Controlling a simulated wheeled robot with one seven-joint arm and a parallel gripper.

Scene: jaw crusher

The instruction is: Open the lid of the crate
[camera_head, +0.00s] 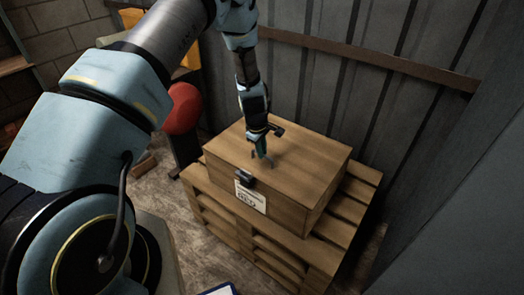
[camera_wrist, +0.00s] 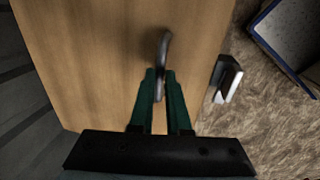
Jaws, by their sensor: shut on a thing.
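The wooden crate (camera_head: 310,205) stands on a wooden pallet. Its lid (camera_head: 310,155) lies flat on top in the head view, with no gap that I can make out; its wood also fills much of the wrist view (camera_wrist: 90,50). A dark curved handle (camera_wrist: 165,50) sticks up from the lid. My gripper (camera_wrist: 160,72) points down from above, its green fingers shut on the handle. In the head view my gripper (camera_head: 264,157) is over the lid's left part. A dark latch (camera_head: 244,178) sits at the front edge, and it also shows in the wrist view (camera_wrist: 226,78).
The pallet (camera_head: 250,236) is under the crate. A grey corrugated wall (camera_head: 400,110) with a brown rail stands close behind. A red rounded thing (camera_head: 183,108) is at the left. A blue-edged tray-like thing (camera_wrist: 295,40) lies on the floor in front.

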